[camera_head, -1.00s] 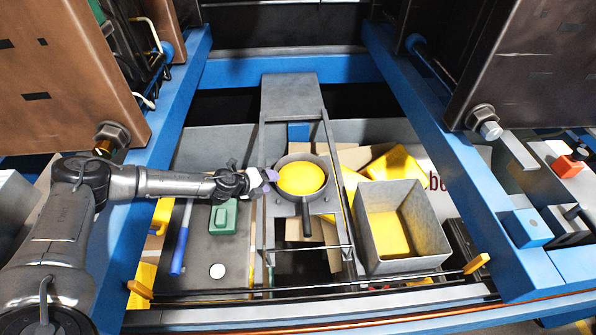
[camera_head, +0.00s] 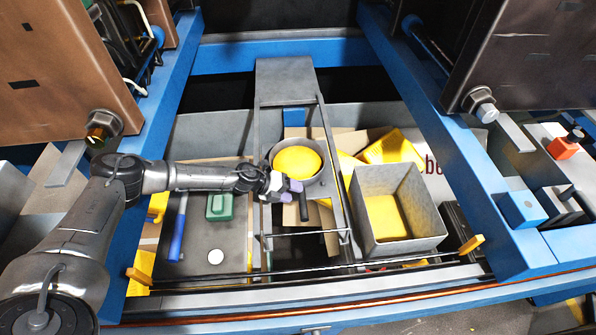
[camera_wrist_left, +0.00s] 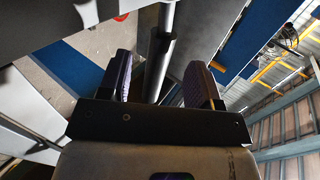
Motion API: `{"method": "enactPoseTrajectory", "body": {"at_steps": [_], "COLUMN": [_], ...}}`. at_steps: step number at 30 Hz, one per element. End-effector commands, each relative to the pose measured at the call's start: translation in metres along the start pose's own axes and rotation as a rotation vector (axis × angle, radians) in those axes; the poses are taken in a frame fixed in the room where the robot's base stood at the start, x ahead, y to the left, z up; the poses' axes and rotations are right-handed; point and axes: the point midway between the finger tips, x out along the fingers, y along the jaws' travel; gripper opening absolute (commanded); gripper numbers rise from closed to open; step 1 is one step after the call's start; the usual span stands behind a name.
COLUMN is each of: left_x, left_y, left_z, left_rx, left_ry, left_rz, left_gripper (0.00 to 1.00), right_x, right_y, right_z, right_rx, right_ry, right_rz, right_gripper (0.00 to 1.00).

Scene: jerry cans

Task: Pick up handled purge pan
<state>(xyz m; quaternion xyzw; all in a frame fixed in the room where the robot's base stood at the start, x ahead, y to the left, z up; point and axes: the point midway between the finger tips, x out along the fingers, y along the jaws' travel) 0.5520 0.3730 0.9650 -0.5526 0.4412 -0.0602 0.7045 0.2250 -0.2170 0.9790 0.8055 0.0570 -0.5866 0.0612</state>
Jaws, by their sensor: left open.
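The purge pan (camera_head: 325,178) is a round grey pan with yellow inside. It sits on a grey frame at the centre of the head view. Its dark handle (camera_head: 306,208) points toward the front. My left gripper (camera_head: 291,191) is at the handle, just below the pan's rim, with purple fingertips. In the left wrist view its two fingers stand apart, and a dark bar that looks like the handle (camera_wrist_left: 156,62) runs between them. I cannot tell whether either finger touches it. My right gripper is not in view.
A grey open bin (camera_head: 425,215) with yellow inside stands right of the frame. Blue rails (camera_head: 440,130) flank the area, and a thin rod crosses the front.

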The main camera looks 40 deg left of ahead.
Motion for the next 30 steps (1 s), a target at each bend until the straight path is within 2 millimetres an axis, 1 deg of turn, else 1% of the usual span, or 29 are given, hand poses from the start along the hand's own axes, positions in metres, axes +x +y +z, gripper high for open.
{"method": "enactPoseTrajectory", "body": {"at_steps": [7,15,18,21,28,30], "left_x": [0.013,0.048,0.055,0.058,0.059,0.059], "left_y": [0.000,0.000,0.000,0.000,0.000,0.000], "left_z": [-0.001,-0.003,-0.003,-0.003,-0.003,-0.003], "left_rx": [0.000,-0.001,0.000,0.000,0.000,0.000], "left_ry": [0.000,0.000,-0.001,-0.001,-0.001,-0.001], "left_rz": [0.000,0.000,0.000,0.000,0.000,0.000], "left_gripper": [0.58,0.58,0.58,0.58,0.58,0.51], "right_x": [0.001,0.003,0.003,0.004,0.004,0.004], "right_y": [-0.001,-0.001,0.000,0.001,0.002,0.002], "right_z": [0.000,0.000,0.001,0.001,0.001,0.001], "right_rx": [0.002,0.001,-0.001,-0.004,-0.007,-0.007], "right_ry": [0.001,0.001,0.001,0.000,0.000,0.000], "right_rz": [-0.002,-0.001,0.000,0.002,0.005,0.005], "right_gripper": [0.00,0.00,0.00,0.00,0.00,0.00]}}
